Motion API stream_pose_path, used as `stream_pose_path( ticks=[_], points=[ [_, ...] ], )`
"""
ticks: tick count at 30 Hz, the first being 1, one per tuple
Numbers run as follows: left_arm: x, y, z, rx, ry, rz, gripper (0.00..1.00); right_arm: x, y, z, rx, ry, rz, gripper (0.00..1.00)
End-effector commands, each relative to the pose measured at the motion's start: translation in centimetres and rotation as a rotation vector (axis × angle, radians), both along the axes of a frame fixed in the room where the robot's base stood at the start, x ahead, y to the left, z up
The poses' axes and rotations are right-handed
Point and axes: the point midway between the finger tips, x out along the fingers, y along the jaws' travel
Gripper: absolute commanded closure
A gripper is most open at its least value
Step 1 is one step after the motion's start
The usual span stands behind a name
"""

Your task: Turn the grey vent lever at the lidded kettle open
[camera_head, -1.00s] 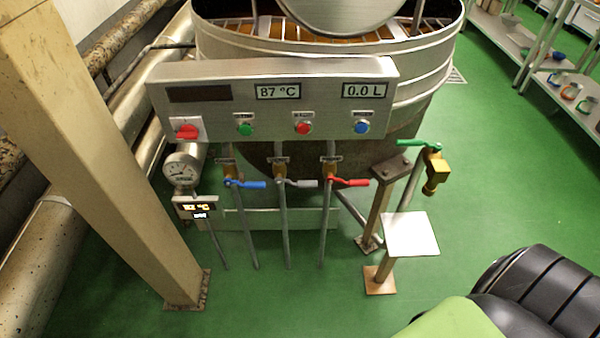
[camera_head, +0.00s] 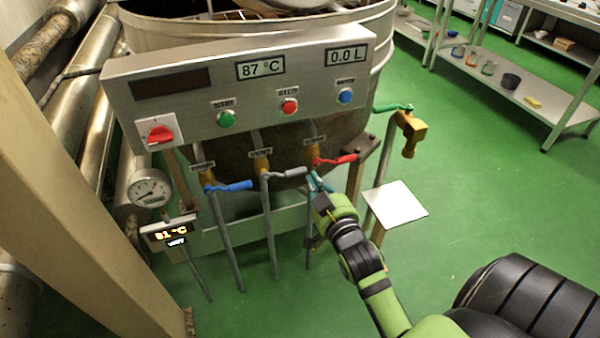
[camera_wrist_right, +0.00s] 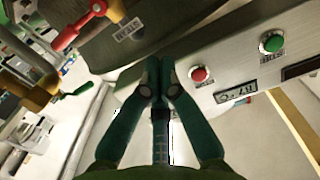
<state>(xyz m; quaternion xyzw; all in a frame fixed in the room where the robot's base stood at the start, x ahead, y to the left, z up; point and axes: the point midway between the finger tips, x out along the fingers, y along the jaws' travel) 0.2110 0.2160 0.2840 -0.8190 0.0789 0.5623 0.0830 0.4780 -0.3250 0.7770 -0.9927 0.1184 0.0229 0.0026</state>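The grey vent lever (camera_head: 288,173) sits on the middle pipe below the kettle's panel and points right, roughly level. My right gripper (camera_head: 317,183) is just right of the lever's free end, below the red lever. In the right wrist view its green fingers (camera_wrist_right: 159,66) come together at the tips, with nothing seen held between them. I cannot make out the grey lever in that view. Whether the fingertips touch the lever I cannot tell. The kettle (camera_head: 225,36) stands behind the panel. My left gripper is not in view.
The blue lever (camera_head: 232,186) is left of the grey one. The red lever (camera_head: 337,160) is right of it and also shows in the wrist view (camera_wrist_right: 66,38). The panel (camera_head: 200,82) hangs above. A beige post (camera_head: 80,215) stands at left. Open green floor lies right.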

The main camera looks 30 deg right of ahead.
Motion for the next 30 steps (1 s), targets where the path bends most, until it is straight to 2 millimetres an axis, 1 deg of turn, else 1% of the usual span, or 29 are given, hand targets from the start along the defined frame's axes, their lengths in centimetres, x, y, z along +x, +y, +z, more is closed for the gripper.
stream_pose_path(
  ticks=[9, 12, 13, 15, 18, 23, 30],
  points=[
    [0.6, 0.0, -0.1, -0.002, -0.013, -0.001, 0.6, 6.6, -1.5, -0.2, 0.0, -0.002, 0.002, 1.0],
    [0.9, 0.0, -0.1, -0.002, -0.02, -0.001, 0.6, 8.5, -2.0, -0.4, -0.001, -0.001, 0.001, 1.0],
    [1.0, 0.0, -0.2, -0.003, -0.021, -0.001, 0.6, 8.8, -2.1, -0.7, 0.001, 0.002, 0.001, 1.0],
    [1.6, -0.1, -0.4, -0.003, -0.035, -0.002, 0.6, 8.8, -2.0, -2.4, 0.003, 0.007, 0.001, 1.0],
    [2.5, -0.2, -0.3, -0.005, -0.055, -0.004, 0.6, 9.0, -2.1, -3.5, 0.001, 0.005, 0.001, 1.0],
    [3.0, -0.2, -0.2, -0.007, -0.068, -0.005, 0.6, 9.2, -2.1, -4.3, 0.001, 0.003, 0.002, 1.0],
    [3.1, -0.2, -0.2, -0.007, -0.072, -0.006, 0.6, 9.2, -2.1, -4.4, 0.0, 0.001, 0.002, 1.0]
  ],
)
